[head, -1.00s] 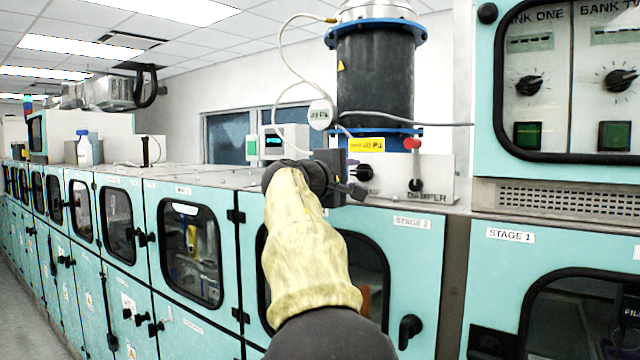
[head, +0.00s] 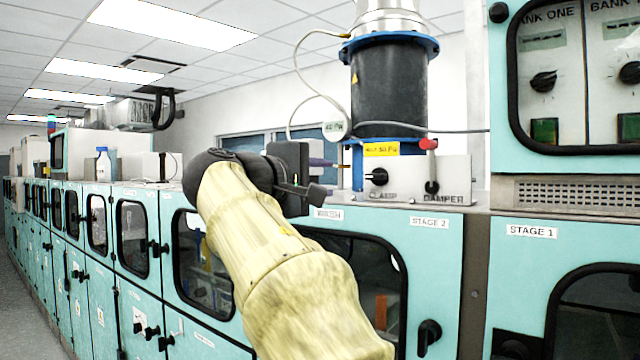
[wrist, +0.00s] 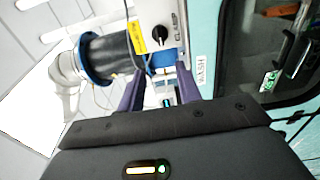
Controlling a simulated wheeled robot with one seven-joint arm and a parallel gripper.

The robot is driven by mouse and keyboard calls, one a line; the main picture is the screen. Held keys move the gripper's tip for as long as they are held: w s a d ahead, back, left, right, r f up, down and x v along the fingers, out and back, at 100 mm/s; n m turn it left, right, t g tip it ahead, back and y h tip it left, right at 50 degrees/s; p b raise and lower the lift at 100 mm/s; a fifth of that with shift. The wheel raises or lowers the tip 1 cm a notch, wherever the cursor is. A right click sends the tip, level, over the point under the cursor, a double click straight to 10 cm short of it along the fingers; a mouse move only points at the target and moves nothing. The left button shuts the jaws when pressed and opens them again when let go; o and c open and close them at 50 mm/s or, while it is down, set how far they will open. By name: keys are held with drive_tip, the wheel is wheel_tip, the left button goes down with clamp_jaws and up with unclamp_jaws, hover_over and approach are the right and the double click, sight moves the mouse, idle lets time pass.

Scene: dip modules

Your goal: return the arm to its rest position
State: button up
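My arm, in a pale yellow sleeve, rises from the bottom of the head view and bends at a dark wrist. My gripper (head: 330,177) points right, in front of the dark cylinder's base and above the teal cabinets. In the wrist view, the two purple fingers of my gripper (wrist: 160,84) stand apart with nothing held between them. The gap shows part of the machine behind. The far side of the gripper is hidden in the head view.
Teal cabinets (head: 440,260) run along the line. A white bottle (head: 103,167) stands far left. The upper control panel (head: 500,100) is at right.

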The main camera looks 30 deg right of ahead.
idle(0.4)
drive_tip(key=w+a+f+n+y+p, duration=0.1)
drive_tip(key=w+a+f+y, duration=0.15)
drive_tip(key=f, duration=0.75)
drive_tip(key=w+a+f+n+y+p, duration=0.15)
drive_tip(key=f+y, duration=0.25)
drive_tip(key=f, duration=0.5)
drive_tip(key=w+a+f+y+p, duration=0.1)
drive_tip(key=a+f+y, duration=0.15)
drive_tip(key=f, duration=0.75)
drive_tip(key=s+a+f+m+g+y+p, duration=0.1)
drive_tip(key=s+a+f+m+g+y, duration=0.1)
drive_tip(key=s+f, duration=0.7)
drive_tip(key=s+a+f+m+g+y+p, duration=0.1)
drive_tip(key=s+a+f+m+y, duration=0.4)
drive_tip(key=f, duration=0.9)
drive_tip(key=s+a+g, duration=0.1)
drive_tip(key=s+a, duration=0.1)
drive_tip(key=s, duration=0.2)
drive_tip(key=shift+s+a+y, duration=0.15)
drive_tip(key=shift+a+y, duration=0.05)
drive_tip(key=shift+y, duration=0.1)
